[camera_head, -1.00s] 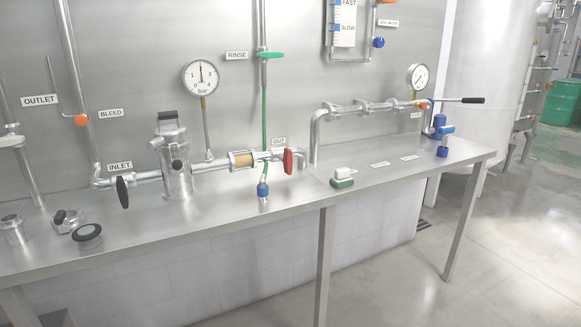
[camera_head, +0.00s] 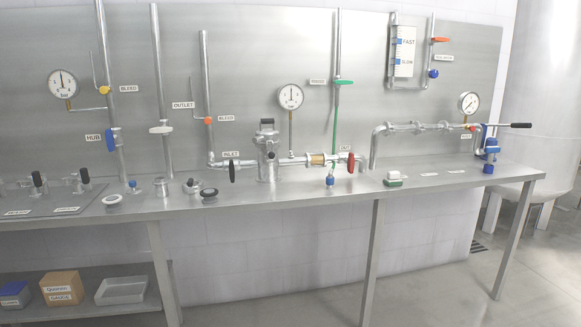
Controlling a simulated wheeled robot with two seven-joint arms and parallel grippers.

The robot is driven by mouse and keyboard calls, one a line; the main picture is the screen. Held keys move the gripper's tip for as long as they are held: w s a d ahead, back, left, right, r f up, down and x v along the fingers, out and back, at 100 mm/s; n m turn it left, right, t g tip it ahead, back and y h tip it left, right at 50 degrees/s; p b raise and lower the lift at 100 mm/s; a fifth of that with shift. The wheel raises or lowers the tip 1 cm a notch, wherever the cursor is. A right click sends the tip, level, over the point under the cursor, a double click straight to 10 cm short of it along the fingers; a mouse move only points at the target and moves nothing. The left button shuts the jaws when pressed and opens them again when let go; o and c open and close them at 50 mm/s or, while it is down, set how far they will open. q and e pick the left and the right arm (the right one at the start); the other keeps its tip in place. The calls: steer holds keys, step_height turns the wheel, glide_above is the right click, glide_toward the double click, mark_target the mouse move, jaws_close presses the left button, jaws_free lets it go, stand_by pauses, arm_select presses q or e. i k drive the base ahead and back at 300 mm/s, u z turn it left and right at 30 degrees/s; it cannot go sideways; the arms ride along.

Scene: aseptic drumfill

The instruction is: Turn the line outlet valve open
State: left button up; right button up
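An OUTLET label (camera_head: 183,105) is on the back panel between two vertical pipes. The pipe to its left carries a valve with a white handle (camera_head: 161,129) that lies across the pipe. The pipe to its right has an orange knob (camera_head: 208,121) beside a BLEED label (camera_head: 227,118). Lower on the line, a black handle (camera_head: 232,172) stands upright at the INLET label, and a red handle (camera_head: 351,163) stands upright by the OUT label (camera_head: 345,148). I cannot tell which valve is the line outlet valve. Neither gripper is in view.
The steel bench (camera_head: 270,199) runs across the view. A strainer housing (camera_head: 267,155), pressure gauges, a green RINSE handle (camera_head: 344,82) and small loose fittings stand along it. A lower shelf at left holds a cardboard box (camera_head: 62,288) and a tray (camera_head: 121,291). The floor at right is clear.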

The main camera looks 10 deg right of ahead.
mark_target(350, 161)
steer(key=z, duration=1.2)
steer(key=i, duration=1.1)
steer(key=z, duration=0.1)
